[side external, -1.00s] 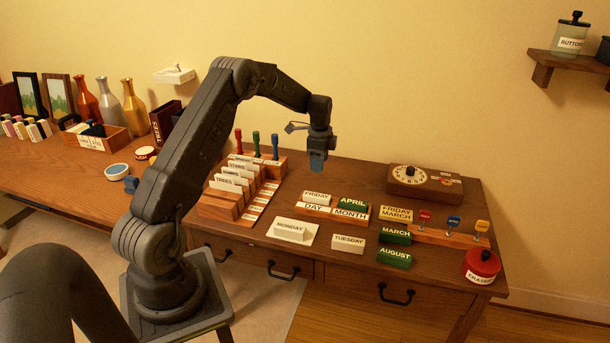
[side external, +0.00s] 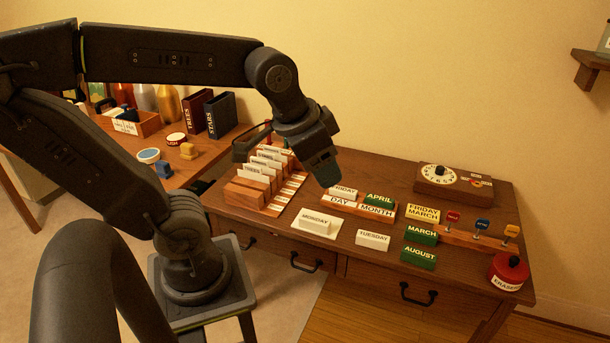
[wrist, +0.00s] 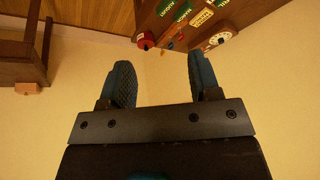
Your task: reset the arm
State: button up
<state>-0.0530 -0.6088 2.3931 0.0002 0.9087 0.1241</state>
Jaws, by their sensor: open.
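My gripper (side external: 326,172) is in the air above the desk (side external: 380,280), in front of the card rack in the side view. In the wrist view my gripper (wrist: 160,80) shows two blue-padded fingers spread apart with nothing between them. Beyond them is mostly plain wall, with the desk upside down at the top and the red eraser pot (wrist: 146,40) at its corner.
The card rack (side external: 243,193), DAY/MONTH holder (side external: 345,207), MONDAY block (side external: 314,219), TUESDAY block (side external: 373,240), green AUGUST block (side external: 418,257), dial box (side external: 453,185) and eraser pot (side external: 507,273) stand on the desk. A wall shelf (side external: 590,70) is at the upper right.

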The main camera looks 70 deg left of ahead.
jog(key=s, duration=0.1)
jog(key=s+d, duration=0.1)
jog(key=s+f, duration=0.1)
jog(key=shift+s+d+n, duration=0.15)
jog(key=shift+n, duration=0.25)
